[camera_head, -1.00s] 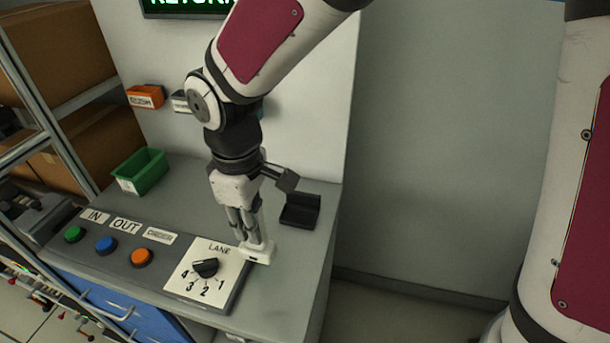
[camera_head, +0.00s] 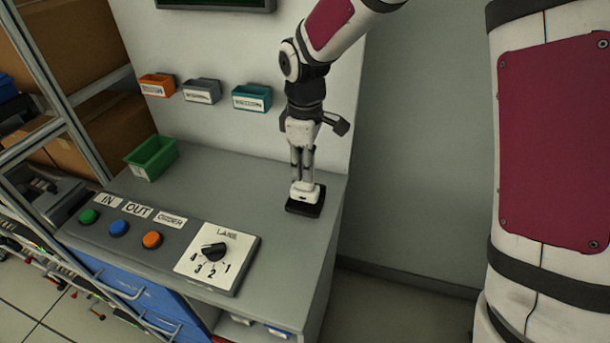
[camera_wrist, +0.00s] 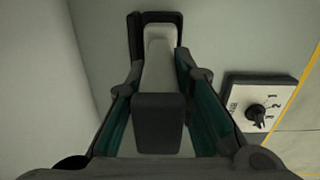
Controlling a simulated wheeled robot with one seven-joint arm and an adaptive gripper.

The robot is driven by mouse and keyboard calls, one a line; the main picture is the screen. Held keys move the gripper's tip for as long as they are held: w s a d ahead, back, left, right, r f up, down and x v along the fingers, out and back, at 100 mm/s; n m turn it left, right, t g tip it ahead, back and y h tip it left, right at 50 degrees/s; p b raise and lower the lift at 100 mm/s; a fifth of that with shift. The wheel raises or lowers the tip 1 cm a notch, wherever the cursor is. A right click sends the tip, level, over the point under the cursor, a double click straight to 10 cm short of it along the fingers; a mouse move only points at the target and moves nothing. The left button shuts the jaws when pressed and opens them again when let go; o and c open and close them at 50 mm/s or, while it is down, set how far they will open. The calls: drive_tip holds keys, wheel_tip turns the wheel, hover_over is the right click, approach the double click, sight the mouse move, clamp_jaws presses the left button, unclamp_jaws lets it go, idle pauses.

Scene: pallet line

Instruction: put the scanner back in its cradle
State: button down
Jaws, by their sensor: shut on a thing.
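My gripper (camera_head: 302,176) points down at the right end of the grey counter and is shut on the scanner. The scanner (camera_head: 305,192) is white at its lower part. In the wrist view it lies between my fingers as a pale body (camera_wrist: 159,65) with a dark block at its near end. The black cradle (camera_head: 303,209) is directly under the scanner, and its dark rim (camera_wrist: 135,42) shows around the scanner's far end in the wrist view. The scanner's lower end looks within or touching the cradle; I cannot tell how deeply it sits. My gripper hides part of both.
A control panel with buttons and a lane dial (camera_head: 215,251) lies left of the cradle. A green bin (camera_head: 151,158) stands at the back left. Small orange, grey and teal bins hang on the wall behind. The counter's right edge is close to the cradle.

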sight(300, 191)
drive_tip(key=shift+f, duration=1.6)
drive_tip(key=shift+f, duration=0.1)
drive_tip(key=c, duration=1.4)
unclamp_jaws()
